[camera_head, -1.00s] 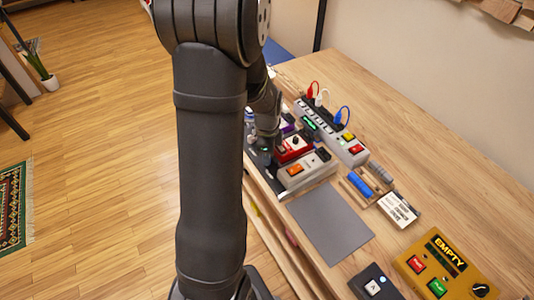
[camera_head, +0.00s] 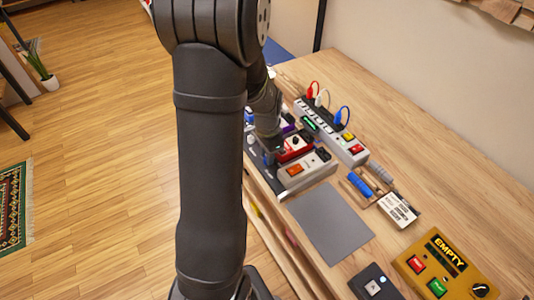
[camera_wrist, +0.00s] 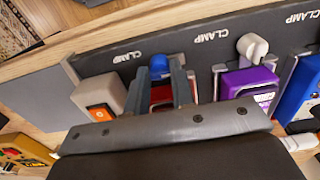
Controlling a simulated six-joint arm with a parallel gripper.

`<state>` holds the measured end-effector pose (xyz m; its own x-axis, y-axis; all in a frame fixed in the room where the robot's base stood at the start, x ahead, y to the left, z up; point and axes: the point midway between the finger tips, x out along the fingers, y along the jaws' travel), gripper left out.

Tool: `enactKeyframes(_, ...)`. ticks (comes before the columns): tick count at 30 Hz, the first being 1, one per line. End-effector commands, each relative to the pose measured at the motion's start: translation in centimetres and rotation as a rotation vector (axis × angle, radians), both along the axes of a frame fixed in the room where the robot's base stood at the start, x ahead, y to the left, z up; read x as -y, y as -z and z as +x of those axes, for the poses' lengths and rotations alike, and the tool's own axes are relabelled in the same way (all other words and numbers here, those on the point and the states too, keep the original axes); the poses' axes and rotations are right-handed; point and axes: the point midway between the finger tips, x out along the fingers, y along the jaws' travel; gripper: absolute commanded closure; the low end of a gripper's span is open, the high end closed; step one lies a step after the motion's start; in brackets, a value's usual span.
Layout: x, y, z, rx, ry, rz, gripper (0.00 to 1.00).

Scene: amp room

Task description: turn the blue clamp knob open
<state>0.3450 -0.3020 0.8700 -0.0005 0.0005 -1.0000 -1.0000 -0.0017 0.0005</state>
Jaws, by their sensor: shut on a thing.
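The blue clamp knob (camera_wrist: 158,61) shows in the wrist view, on the dark board beside a "CLAMP" label, behind the red pedal (camera_wrist: 160,97). My gripper (camera_wrist: 158,73) has one finger on each side of the knob and is shut on it. The knob's lower part is hidden between the fingers. In the head view my gripper (camera_head: 269,153) is down at the near edge of the pedal board (camera_head: 262,172), beside the red pedal (camera_head: 295,149). There the knob is too small and covered to make out.
In the wrist view, a white clamp knob (camera_wrist: 252,47) stands to the right by the purple pedal (camera_wrist: 249,84). A beige pedal (camera_wrist: 100,97) is close on the left. A power strip (camera_head: 350,150) with plugs lies behind the board. The grey mat (camera_head: 330,222) is clear.

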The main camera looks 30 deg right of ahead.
Motion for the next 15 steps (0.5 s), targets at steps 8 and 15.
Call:
enactKeyframes(8, 0.06, -0.11, 0.07, 0.002, -0.016, -0.002, 1.00)
enactKeyframes(15, 0.07, -0.11, 0.07, 0.002, -0.015, -0.002, 0.74)
